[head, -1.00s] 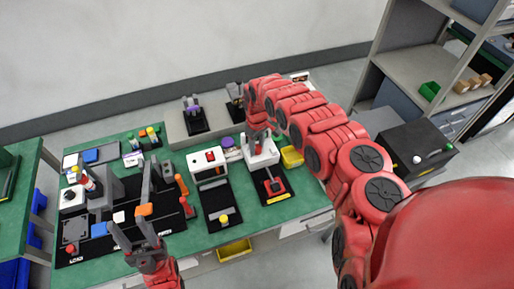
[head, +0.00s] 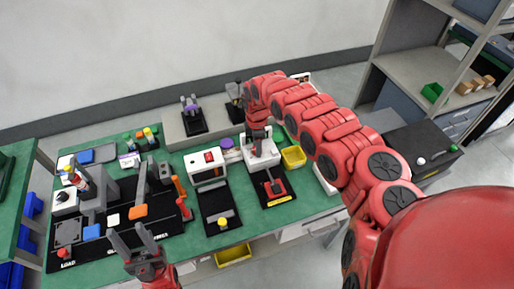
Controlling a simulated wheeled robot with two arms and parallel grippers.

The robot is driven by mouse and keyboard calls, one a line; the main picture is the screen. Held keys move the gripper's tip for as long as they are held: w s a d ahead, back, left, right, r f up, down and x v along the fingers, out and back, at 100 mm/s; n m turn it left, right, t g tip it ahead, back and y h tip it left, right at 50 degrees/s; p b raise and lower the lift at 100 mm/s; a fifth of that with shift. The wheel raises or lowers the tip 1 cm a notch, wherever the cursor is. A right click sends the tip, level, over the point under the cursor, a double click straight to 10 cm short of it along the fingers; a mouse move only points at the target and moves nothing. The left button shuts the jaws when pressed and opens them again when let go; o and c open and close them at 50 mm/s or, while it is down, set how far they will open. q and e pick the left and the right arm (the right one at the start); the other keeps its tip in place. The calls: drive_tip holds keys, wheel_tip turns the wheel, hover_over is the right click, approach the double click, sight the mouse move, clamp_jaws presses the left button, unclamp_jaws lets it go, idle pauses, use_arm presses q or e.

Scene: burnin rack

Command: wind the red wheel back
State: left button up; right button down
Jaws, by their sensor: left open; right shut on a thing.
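My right arm reaches over from the right, and its gripper (head: 258,138) points down at the top of a white unit (head: 264,158). The gripper is shut on the red wheel there, but fingers and wrist hide the wheel, so its turn cannot be read. A black plate with a red block (head: 275,187) and a yellow strip lies in front of the white unit. My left gripper (head: 133,244) is open and empty at the bench's front edge, left of centre.
A second white unit (head: 205,166) with a red switch stands left of the held one. A yellow bin (head: 293,157) is close on its right. A black fixture board (head: 85,255) fills the bench's left. Green bench top (head: 250,221) shows bare along the front.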

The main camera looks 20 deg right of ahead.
drive_tip(key=n+b, duration=0.1)
drive_tip(key=n, duration=0.3)
drive_tip(key=shift+f+b, duration=0.1)
drive_tip(key=shift+b, duration=0.25)
drive_tip(key=shift+n+b, duration=0.4)
drive_tip(key=shift+n, duration=0.5)
drive_tip(key=shift+c, duration=1.9)
unclamp_jaws()
